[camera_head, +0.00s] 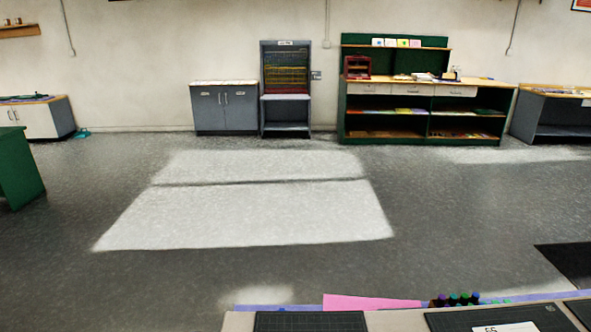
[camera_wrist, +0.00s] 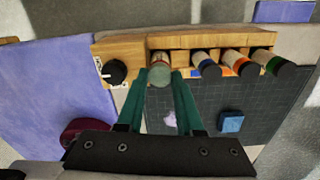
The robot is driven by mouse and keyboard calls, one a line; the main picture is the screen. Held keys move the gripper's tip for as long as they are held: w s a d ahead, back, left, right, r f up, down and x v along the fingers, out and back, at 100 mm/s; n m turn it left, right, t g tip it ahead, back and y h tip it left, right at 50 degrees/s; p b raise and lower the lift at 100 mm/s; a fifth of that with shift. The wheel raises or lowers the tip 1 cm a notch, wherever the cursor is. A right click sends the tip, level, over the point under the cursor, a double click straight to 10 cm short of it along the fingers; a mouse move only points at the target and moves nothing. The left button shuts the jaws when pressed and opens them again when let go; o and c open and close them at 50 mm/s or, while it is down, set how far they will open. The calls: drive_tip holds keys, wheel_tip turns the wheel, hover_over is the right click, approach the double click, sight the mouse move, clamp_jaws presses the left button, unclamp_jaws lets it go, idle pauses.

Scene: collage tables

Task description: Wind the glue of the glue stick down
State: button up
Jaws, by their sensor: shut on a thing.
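In the wrist view my gripper (camera_wrist: 161,78) has two green fingers, one on each side of a round grey-green stick end, which I take for the glue stick (camera_wrist: 159,72). The fingers are shut on it. It sits at the front of a wooden rack (camera_wrist: 205,41), with its end towards the camera. How far the glue stands out cannot be seen. The head view shows neither my gripper nor the glue stick.
Several black-ended sticks with coloured bands, one orange (camera_wrist: 235,62), lie in the rack to the right. A black knob (camera_wrist: 115,72) is close on the left. A dark gridded mat (camera_wrist: 270,110) bears a blue block (camera_wrist: 231,121). A purple sheet (camera_wrist: 45,75) lies left.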

drive_tip(key=shift+n, duration=0.8)
drive_tip(key=n, duration=0.7)
drive_tip(key=shift+n, duration=0.3)
drive_tip(key=n, duration=0.3)
drive_tip(key=shift+n, duration=0.3)
drive_tip(key=n, duration=0.5)
drive_tip(key=o, duration=0.8)
